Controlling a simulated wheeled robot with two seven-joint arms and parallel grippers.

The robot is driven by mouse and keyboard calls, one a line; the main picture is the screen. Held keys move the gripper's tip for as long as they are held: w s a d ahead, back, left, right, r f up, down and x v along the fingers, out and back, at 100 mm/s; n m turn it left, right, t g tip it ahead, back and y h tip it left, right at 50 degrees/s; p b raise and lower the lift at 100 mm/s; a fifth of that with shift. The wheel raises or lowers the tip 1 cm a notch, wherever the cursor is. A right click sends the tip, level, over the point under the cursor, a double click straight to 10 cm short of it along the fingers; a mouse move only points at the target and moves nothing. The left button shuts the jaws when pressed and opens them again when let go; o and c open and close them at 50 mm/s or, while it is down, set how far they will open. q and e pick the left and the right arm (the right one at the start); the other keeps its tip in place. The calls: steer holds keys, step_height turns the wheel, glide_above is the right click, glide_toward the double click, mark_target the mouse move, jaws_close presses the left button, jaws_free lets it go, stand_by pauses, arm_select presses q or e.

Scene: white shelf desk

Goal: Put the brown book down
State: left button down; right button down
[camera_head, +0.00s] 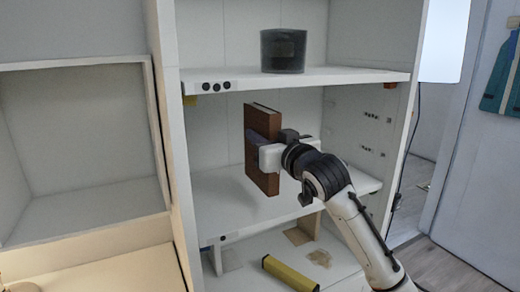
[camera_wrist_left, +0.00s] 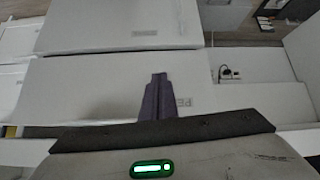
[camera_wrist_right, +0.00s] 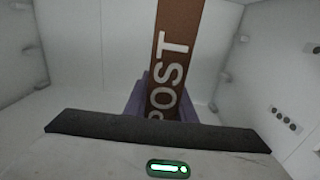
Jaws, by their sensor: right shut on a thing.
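The brown book (camera_head: 262,122) stands upright in the shelf's middle compartment in the head view. My right gripper (camera_head: 262,156) is shut on it at about mid-height, coming from the right. In the right wrist view the book (camera_wrist_right: 178,35) shows its brown edge with white letters "POST", between the purple fingers (camera_wrist_right: 165,105). The book's lower end is over the middle board (camera_head: 225,205); I cannot tell whether it touches. My left gripper (camera_wrist_left: 157,95) is only in the left wrist view, with its fingers together and nothing between them.
A dark round container (camera_head: 283,50) stands on the upper board (camera_head: 330,76), above the book. A yellow box (camera_head: 290,274) lies on the lower level. The middle board is bare around the book, and upright side panels (camera_head: 172,130) bound the compartment.

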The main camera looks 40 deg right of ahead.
step_height(320, 180, down, 3)
steer(key=shift+w+r, duration=0.1)
steer(key=shift+w, duration=0.05)
steer(key=c, duration=1.5)
jaws_free()
steer(key=shift+a+f, duration=0.1)
steer(key=shift+f, duration=0.15)
steer(key=p+v, duration=0.8)
steer(key=v, duration=0.4)
steer(key=shift+r+p, duration=0.15)
steer(key=shift+p, duration=0.15)
